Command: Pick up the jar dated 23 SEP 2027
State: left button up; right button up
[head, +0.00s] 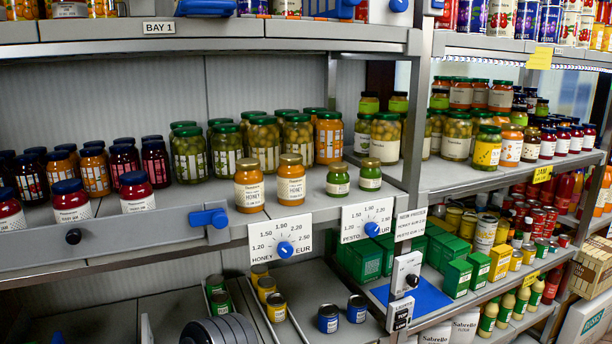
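Several jars stand on the middle shelf (190,228); no date is legible on any of them, so I cannot tell which is dated 23 SEP 2027. Two amber honey jars with gold lids, a left one (249,187) and a right one (291,182), stand near the front edge. Two small green jars, a left one (338,179) and a right one (370,175), stand to their right, above the pesto dial. Dark red jars with blue lids, including a jam jar (137,193) and another (71,202), stand at the front left. Neither gripper shows.
Rows of taller jars, such as green ones (189,157), stand behind. A honey price dial (281,240) and a pesto dial (368,219) hang on the shelf edge, with a blue fitting (208,218) to their left. Small cans (328,318) stand below. Packed shelves continue right.

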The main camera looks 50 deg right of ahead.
aim_at(590, 133)
jog(key=k+l+z, duration=0.25)
jog(key=l, duration=1.35)
jog(key=k+l+z, duration=0.2)
jog(key=l, duration=1.4)
jog(key=k+l+z, duration=0.1)
jog(key=l+z, duration=0.15)
jog(key=l, duration=1.4)
jog(key=i+l+z, duration=0.1)
jog(key=l+z, duration=0.15)
jog(key=l, duration=1.4)
jog(key=i+l, duration=0.1)
jog(key=l, duration=0.45)
jog(key=i+l, duration=0.1)
jog(key=l, duration=0.45)
